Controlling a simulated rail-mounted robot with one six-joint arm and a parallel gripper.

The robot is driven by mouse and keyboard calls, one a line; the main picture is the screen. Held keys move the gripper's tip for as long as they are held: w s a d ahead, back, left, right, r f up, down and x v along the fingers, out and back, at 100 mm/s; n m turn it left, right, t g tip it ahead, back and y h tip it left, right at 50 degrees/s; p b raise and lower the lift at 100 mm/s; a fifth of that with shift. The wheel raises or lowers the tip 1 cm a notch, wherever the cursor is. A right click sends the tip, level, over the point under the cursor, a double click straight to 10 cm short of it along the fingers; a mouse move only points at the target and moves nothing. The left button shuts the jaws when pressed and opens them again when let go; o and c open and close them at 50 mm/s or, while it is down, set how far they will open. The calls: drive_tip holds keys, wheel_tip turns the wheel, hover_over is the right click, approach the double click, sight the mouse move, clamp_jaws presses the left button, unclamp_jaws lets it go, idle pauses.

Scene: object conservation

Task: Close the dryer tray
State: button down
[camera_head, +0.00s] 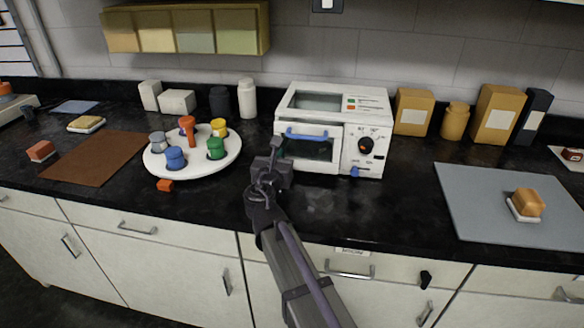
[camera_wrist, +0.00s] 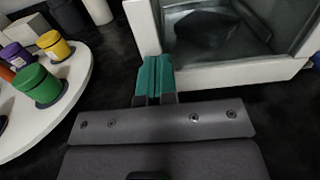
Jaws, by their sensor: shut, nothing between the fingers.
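The dryer (camera_head: 365,100) is a white box on the black counter, with a blue handle (camera_head: 307,134) on its front, a window below it, and a dial at right. No separate tray stands out; the front appears nearly flush. My gripper (camera_head: 276,150) is low in front of the dryer's left front corner. In the wrist view its teal fingertips (camera_wrist: 155,75) are together and empty, close to the white front frame (camera_wrist: 225,74). I cannot tell whether they touch it. A dark shape (camera_wrist: 208,28) shows within the frame.
A grey mat (camera_head: 470,200) lies at right. Canisters (camera_head: 414,112) stand at the back right. The counter directly before the dryer is mostly clear.

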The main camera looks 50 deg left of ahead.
drive_tip(key=shift+x, duration=0.9)
drive_tip(key=shift+a+r, duration=0.15)
drive_tip(key=shift+a, duration=0.05)
drive_tip(key=shift+a, duration=0.1)
drive_tip(key=v, duration=1.4)
drive_tip(key=shift+s+d, duration=0.2)
drive_tip(key=shift+s, duration=0.05)
